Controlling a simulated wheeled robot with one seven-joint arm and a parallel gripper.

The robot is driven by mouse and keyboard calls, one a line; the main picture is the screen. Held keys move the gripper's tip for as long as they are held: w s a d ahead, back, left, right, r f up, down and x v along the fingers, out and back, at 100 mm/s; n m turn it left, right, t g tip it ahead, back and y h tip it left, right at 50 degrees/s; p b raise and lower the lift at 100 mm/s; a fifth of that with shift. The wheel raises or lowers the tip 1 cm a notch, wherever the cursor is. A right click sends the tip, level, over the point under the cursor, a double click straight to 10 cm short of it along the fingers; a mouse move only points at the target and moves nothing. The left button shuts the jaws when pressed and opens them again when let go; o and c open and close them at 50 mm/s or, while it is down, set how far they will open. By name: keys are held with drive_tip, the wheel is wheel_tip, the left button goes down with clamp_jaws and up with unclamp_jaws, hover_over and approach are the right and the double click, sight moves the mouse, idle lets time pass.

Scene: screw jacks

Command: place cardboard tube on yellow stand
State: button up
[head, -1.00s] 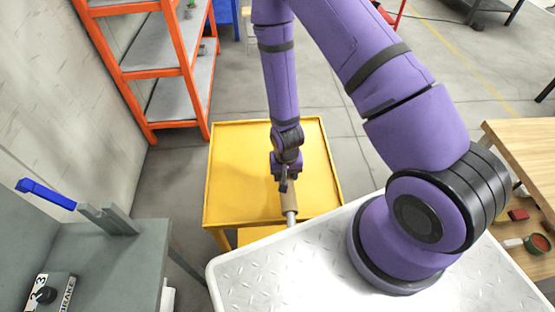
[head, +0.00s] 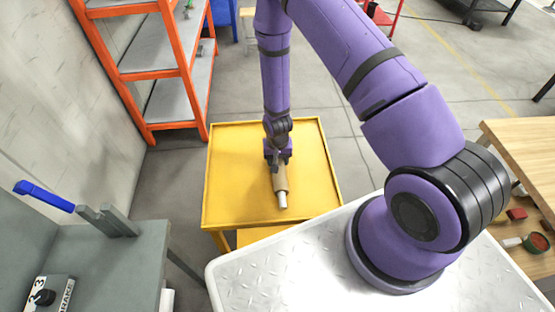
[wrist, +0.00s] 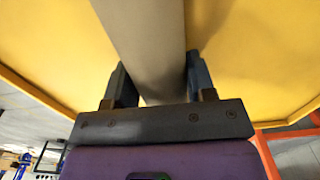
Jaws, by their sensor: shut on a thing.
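The yellow stand (head: 235,190) is in the middle of the head view, with a flat top and a raised rim. My gripper (head: 277,162) is over the stand's top and is shut on the cardboard tube (head: 280,179). The tube is tan with a pale grey end that points toward my base. In the wrist view the tube (wrist: 145,40) runs between the two dark fingers (wrist: 158,85), with the yellow top (wrist: 55,50) behind it. I cannot tell whether the tube touches the stand's top.
My white base plate lies just in front of the stand. An orange shelf rack (head: 140,70) stands at the back left. A grey bench (head: 120,255) with a blue-handled lever (head: 45,195) is at the left. A wooden table (head: 525,150) is at the right. The rest of the stand's top is clear.

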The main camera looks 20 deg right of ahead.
drive_tip(key=shift+f, duration=0.15)
drive_tip(key=o, duration=1.2)
drive_tip(key=shift+o, duration=0.2)
